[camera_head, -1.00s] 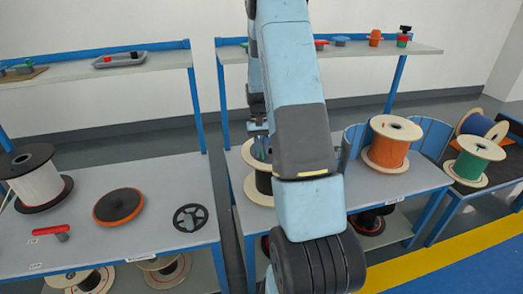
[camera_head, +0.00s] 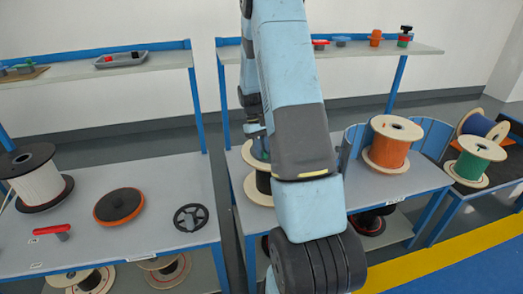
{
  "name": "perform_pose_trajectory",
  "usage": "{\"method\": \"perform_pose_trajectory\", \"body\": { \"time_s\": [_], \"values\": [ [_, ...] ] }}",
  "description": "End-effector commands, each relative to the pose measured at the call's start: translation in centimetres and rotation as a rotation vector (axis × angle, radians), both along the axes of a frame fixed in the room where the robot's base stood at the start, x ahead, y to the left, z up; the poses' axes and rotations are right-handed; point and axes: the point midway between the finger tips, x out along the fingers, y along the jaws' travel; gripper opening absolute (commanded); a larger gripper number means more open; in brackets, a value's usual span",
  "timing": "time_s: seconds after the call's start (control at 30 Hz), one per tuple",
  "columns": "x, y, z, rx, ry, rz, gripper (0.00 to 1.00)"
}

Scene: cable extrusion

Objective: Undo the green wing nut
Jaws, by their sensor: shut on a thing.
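My gripper (camera_head: 257,134) points down at the left end of the middle table, partly behind my own arm. It is shut at the top of a wooden spool (camera_head: 252,189) with dark cable. A small bit of green and blue shows at the fingertips, which fits the green wing nut, but its shape is mostly hidden by the fingers and my arm. The right side of this spool is also hidden behind my arm.
An orange-cable spool (camera_head: 390,143) stands on the table right of my arm, before blue curved panels. A green-cable spool (camera_head: 470,167) stands farther right. The left table holds a white-cable spool (camera_head: 40,186), a red handle (camera_head: 50,229) and a black handwheel (camera_head: 190,217). Shelves run above.

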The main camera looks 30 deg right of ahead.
Motion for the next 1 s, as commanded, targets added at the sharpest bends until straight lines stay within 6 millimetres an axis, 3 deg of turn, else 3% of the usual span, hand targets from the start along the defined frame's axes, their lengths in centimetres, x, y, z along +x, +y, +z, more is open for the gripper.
{"method": "perform_pose_trajectory", "body": {
  "time_s": [0.13,0.17,0.4,0.77,1.0],
  "values": [
    [0.0,0.0,0.0,0.0,0.0,0.0,0.0],
    [0.0,0.0,0.0,0.0,0.0,0.0,0.24],
    [0.0,0.0,0.0,0.001,0.0,0.0,0.45],
    [0.3,0.0,0.7,0.0,-0.002,-0.001,0.45],
    [2.0,0.0,4.3,0.0,-0.004,0.0,0.45]
  ]
}}
